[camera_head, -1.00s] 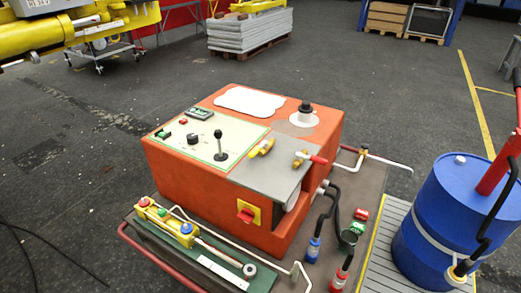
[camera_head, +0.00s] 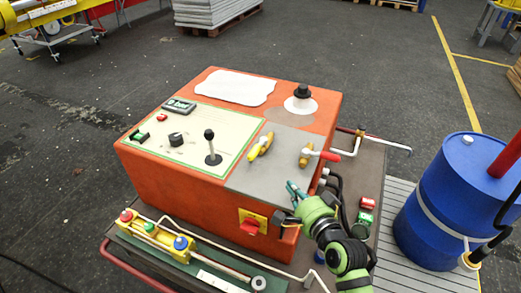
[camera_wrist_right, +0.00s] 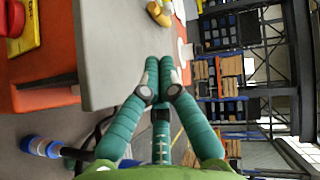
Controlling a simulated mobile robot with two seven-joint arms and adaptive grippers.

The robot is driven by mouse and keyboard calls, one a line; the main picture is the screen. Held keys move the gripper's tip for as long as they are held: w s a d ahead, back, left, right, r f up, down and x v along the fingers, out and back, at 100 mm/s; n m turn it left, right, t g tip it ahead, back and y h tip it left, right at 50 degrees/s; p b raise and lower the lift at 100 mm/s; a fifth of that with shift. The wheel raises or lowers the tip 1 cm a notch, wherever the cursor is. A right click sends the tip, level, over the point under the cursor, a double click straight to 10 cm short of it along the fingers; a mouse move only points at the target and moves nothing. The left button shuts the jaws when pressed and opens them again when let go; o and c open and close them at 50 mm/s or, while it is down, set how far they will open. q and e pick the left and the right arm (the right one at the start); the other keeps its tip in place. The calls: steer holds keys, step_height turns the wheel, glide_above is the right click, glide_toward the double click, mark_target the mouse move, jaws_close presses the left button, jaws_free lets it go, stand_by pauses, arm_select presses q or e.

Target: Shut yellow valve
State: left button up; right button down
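The yellow valve (camera_head: 261,146) sits on the grey panel on top of the orange box. A brass valve (camera_head: 305,157) with a white lever and red grip stands to its right. My right gripper (camera_head: 296,190) is in front of the two valves, over the panel's near right edge, apart from both. In the right wrist view its teal fingers (camera_wrist_right: 160,66) come together at the tips with nothing visible between them. A yellow valve body (camera_wrist_right: 159,13) shows ahead at the top there; I cannot tell which valve it is. My left gripper is not in view.
The orange box (camera_head: 165,185) also bears a black lever (camera_head: 211,148), a black knob (camera_head: 176,139) and a red switch (camera_head: 250,226). A blue barrel (camera_head: 440,210) stands to the right.

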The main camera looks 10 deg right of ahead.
steer(key=shift+w+d+r+m+t, duration=0.15)
steer(key=shift+w+r+m, duration=0.15)
steer(key=shift+w, duration=0.25)
steer(key=shift+w+d+r+m+t, duration=0.1)
steer(key=shift+w+r+m+t, duration=0.15)
steer(key=shift+w, duration=0.3)
steer(key=shift+s+r, duration=0.2)
steer(key=shift+s, duration=0.15)
glide_toward(260, 147)
steer(key=w+d, duration=0.2)
steer(key=w, duration=0.1)
steer(key=shift+w, duration=0.1)
steer(key=shift+w+a+f, duration=0.1)
steer(key=shift+w+a, duration=0.2)
steer(key=shift+a, duration=0.2)
steer(key=shift+w+a+f, duration=0.1)
steer(key=shift+w+a, duration=0.2)
steer(key=shift+a, duration=0.2)
steer(key=shift+w+a+f, duration=0.15)
steer(key=shift+w+a, duration=0.15)
steer(key=shift+a, duration=0.25)
steer(key=shift+d, duration=0.1)
